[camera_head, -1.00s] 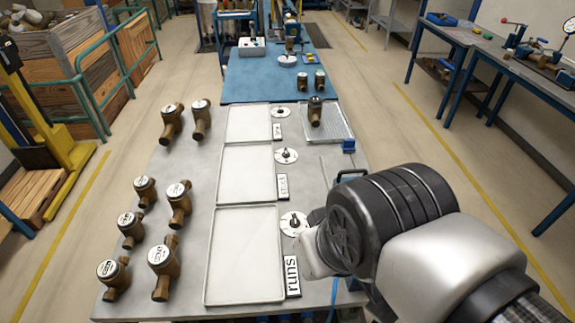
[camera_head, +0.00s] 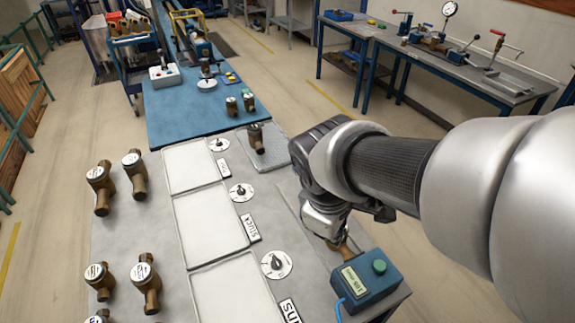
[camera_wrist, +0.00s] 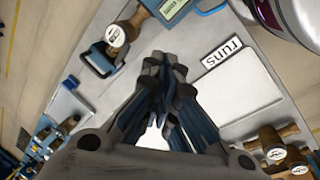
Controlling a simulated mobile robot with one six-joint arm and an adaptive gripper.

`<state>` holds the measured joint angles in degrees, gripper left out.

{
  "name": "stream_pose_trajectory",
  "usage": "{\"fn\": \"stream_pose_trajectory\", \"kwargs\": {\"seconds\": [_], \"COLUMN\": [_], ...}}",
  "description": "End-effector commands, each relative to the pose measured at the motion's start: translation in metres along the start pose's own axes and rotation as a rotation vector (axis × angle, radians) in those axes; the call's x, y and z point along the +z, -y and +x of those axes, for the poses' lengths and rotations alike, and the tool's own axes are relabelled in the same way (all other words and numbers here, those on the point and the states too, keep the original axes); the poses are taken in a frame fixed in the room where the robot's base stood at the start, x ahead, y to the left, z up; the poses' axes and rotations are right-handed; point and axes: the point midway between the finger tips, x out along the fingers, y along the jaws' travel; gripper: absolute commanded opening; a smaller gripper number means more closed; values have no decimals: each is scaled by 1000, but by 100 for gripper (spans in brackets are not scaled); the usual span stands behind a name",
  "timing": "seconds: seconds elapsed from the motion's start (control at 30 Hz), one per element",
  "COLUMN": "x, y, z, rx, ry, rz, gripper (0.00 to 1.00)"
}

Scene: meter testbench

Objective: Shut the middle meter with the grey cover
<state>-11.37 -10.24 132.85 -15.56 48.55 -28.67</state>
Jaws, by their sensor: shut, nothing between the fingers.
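My gripper (camera_head: 326,226) is shut and empty, pointing down over the right side of the grey bench; its joined fingers show in the wrist view (camera_wrist: 165,92). A brass meter (camera_head: 345,250) lies partly hidden below it, beside the teal box; in the wrist view this meter (camera_wrist: 117,34) has a round white dial and sits by a blue bracket, apart from the fingers. A brass meter with a dark top (camera_head: 256,136) stands on the ribbed tray farther back. Several brass meters (camera_head: 146,284) with white dials stand on the left. I cannot tell which meter has the grey cover.
A teal box (camera_head: 366,283) with a display and green button stands at the right bench edge. White trays (camera_head: 209,226), dials (camera_head: 242,192) and labels (camera_head: 251,228) fill the middle. Two small meters (camera_head: 240,103) stand on the blue bench behind.

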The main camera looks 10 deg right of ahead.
Motion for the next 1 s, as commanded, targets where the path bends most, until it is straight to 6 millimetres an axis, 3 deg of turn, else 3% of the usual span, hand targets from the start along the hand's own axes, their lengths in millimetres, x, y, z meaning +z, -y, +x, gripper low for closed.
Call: {"fn": "stream_pose_trajectory", "kwargs": {"seconds": [0.2, 0.4, 0.6, 1.0], "x": [-61, -94, -104, -97], "y": [-12, -6, -2, -9], "z": [32, 66, 80, 96], "rx": [-23, -46, -54, -55], "ry": [130, 191, 209, 209], "rz": [-574, -926, -1046, -1046], "gripper": [0, 0, 0, 0]}}
